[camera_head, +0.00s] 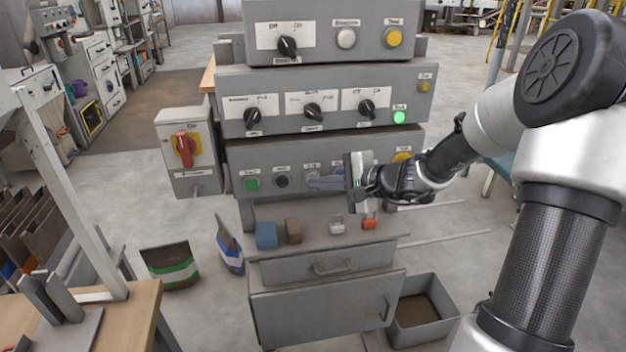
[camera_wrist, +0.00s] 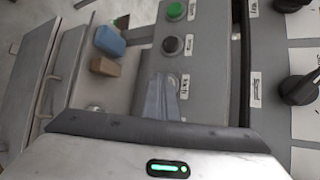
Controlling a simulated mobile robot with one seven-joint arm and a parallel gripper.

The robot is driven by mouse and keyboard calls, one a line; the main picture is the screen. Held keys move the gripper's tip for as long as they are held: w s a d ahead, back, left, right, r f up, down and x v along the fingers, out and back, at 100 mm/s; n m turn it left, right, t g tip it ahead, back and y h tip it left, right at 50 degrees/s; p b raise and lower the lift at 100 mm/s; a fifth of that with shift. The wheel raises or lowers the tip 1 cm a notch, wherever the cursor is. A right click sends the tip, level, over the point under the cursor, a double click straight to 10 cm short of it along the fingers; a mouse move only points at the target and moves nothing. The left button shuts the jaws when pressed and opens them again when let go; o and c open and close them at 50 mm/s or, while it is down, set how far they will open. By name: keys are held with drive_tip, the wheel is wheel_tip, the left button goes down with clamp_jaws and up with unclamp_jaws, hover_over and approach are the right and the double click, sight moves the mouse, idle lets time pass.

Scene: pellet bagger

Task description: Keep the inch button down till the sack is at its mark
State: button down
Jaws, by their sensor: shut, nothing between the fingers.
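The lowest grey panel (camera_head: 330,150) carries a row of buttons: a green button (camera_head: 251,184), a black button (camera_head: 282,181), then one that my fingers cover. My gripper (camera_head: 309,183) is shut and empty, its fingertips in front of that third position. In the wrist view, my gripper (camera_wrist: 160,80) lies beside a small label (camera_wrist: 185,86) that seems to read "Inch". The button there is hidden, so I cannot tell if it is touched or pressed. A dark sack with green and white bands (camera_head: 170,266) and a blue-white sack (camera_head: 229,246) stand on the floor at left. No mark is visible.
Panels above hold black knobs (camera_head: 288,46) and a lit green lamp (camera_head: 399,117). A red-yellow switch box (camera_head: 185,150) is at left. A blue block (camera_head: 266,235) and a brown block (camera_head: 293,231) sit on the ledge below. A grey bin (camera_head: 449,294) stands at lower right.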

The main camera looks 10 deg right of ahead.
idle(0.7)
drive_tip(key=shift+s+b, duration=0.45)
drive_tip(key=shift+s, duration=0.4)
drive_tip(key=s+b, duration=0.1)
drive_tip(key=s, duration=0.4)
idle(0.8)
